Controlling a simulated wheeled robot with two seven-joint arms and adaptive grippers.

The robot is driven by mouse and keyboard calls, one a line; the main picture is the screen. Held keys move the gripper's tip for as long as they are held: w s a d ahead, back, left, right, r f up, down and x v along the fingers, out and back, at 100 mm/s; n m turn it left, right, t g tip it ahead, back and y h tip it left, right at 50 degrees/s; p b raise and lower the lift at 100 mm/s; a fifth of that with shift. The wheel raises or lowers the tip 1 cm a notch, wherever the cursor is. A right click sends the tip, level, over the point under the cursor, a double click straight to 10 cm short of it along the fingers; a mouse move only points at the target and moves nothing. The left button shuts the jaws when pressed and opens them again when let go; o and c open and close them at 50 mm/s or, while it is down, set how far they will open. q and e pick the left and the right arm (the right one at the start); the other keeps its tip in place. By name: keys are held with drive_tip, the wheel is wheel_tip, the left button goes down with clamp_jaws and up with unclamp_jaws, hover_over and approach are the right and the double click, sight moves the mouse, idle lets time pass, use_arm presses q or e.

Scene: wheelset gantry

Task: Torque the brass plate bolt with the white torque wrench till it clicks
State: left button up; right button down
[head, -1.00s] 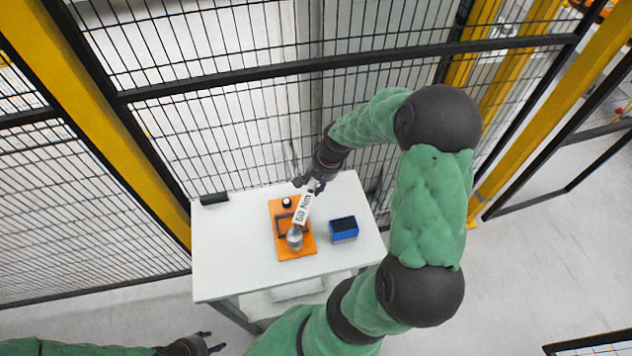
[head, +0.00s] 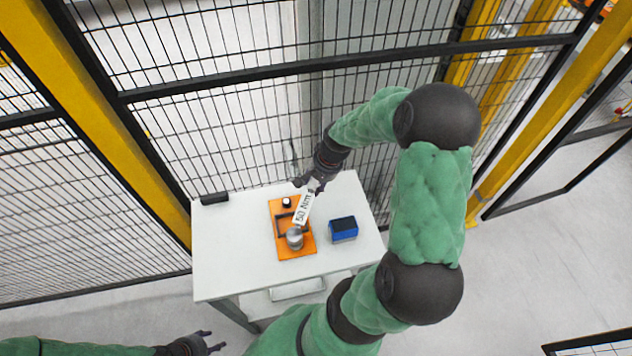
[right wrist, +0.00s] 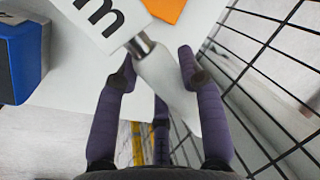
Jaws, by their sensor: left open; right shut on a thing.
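The white torque wrench (head: 303,209), its label reading 50 Nm, lies over the orange board on the table. My right gripper (head: 309,185) is shut on its handle; the pale handle (right wrist: 162,72) shows between the fingers in the right wrist view, with the label (right wrist: 98,18) beyond. The wrench's far end is at a round silver part (head: 294,239) on the board. The brass plate and its bolt cannot be made out, so I cannot tell whether the wrench sits on the bolt. My left gripper (head: 210,342) is open and empty, low and left, away from the table.
The orange board (head: 297,252) has a dark frame and a small black-and-white knob (head: 287,202). A blue box (head: 343,229) stands right of it on the white table (head: 225,265). A black item (head: 214,198) lies at the back left corner. Mesh fencing (head: 230,130) stands close behind.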

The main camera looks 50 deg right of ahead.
drive_tip(key=shift+f, duration=0.15)
drive_tip(key=shift+f+b, duration=0.9)
drive_tip(key=shift+f, duration=0.25)
drive_tip(key=shift+s+d+m+p, duration=0.25)
drive_tip(key=shift+s+m, duration=0.2)
drive_tip(key=shift+s, duration=0.15)
drive_tip(key=shift+s+d+m+p, duration=0.1)
drive_tip(key=shift+s+d+m, duration=0.1)
drive_tip(key=shift+s+m, duration=0.35)
drive_tip(key=shift+s, duration=0.1)
drive_tip(key=shift+s+d+r+m+h+p, duration=0.15)
drive_tip(key=shift+s+m+h+p, duration=0.3)
drive_tip(key=shift+s, duration=0.5)
drive_tip(key=shift+w+n, duration=0.25)
drive_tip(key=shift+w, duration=0.3)
